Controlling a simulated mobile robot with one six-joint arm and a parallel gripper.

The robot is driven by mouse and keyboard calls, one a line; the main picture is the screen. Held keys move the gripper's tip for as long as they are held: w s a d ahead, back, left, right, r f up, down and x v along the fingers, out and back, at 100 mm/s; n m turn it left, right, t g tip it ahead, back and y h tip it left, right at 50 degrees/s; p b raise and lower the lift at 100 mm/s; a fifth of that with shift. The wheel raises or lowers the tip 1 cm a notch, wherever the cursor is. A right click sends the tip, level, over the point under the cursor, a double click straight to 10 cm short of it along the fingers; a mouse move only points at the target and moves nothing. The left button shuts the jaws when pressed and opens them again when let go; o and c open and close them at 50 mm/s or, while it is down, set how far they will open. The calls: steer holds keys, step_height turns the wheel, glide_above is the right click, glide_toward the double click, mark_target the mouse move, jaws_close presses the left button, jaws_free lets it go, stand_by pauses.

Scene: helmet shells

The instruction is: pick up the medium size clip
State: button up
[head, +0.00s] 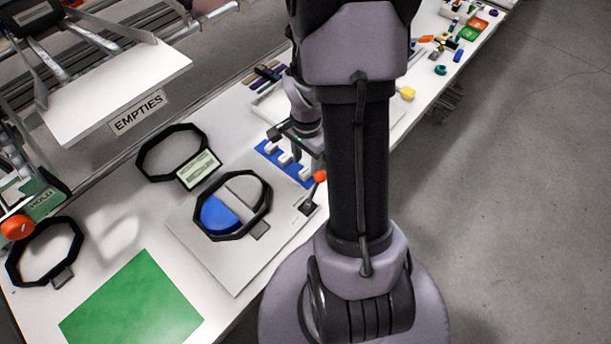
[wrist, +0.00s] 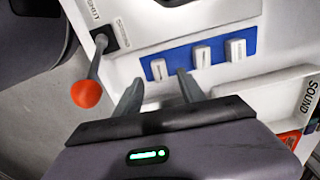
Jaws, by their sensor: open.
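Three white clips stand in a row on a blue holder (wrist: 219,53). In the wrist view they are a left clip (wrist: 159,69), a middle clip (wrist: 202,56) and a right clip (wrist: 236,49). They look close in size, so I cannot tell for sure which is the medium one. My gripper (wrist: 160,88) is open and empty, its fingertips near the left clip and the holder's edge. In the head view the blue holder (head: 265,148) is partly hidden by my arm, with my gripper (head: 288,132) over it.
An orange-knobbed lever (wrist: 86,93) stands left of my fingers. A white tray marked SOUND (wrist: 285,95) lies at the right. In the head view, a grey board (head: 235,272) carries a black ring frame (head: 268,205) with a blue piece. A green mat (head: 130,305) lies nearer.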

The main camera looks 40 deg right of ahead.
mark_target(306, 170)
step_height(306, 170, down, 4)
steer(key=shift+d+r+b, duration=0.1)
steer(key=shift+r+b, duration=0.15)
steer(key=shift+b, duration=0.3)
steer(key=shift+r, duration=0.15)
jaws_close()
steer(key=shift+r, duration=0.1)
